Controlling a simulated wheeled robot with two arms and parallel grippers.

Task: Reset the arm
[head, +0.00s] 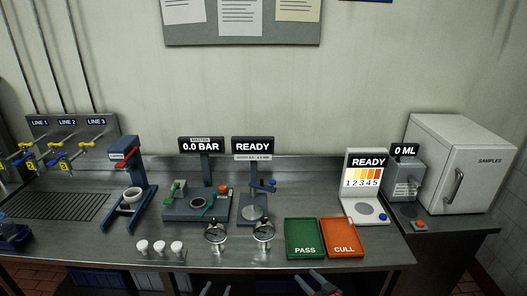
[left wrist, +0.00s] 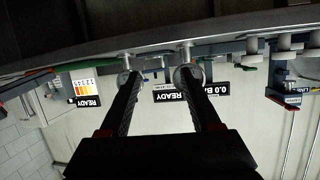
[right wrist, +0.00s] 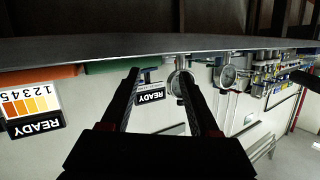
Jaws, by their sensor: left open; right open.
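My left gripper (head: 216,289) shows only its fingertips at the bottom edge of the head view, in front of the bench. In the left wrist view its two fingers (left wrist: 158,76) are apart with nothing between them. My right gripper (head: 308,277) is at the bottom edge, right of the left one, near the bench front below the green tray. In the right wrist view its fingers (right wrist: 160,78) are also apart and empty. Neither gripper touches anything that I can see. Both wrist views show the bench upside down.
The steel bench (head: 110,262) carries a blue press with a red lever (head: 128,165), white cups (head: 160,247), two gauges (head: 215,233), a green PASS tray (head: 303,254), an orange CULL tray (head: 343,252) and a colour-chart stand (head: 365,210). Yellow-handled valves (head: 57,145) stand left; a SAMPLES cabinet (head: 440,150) stands right.

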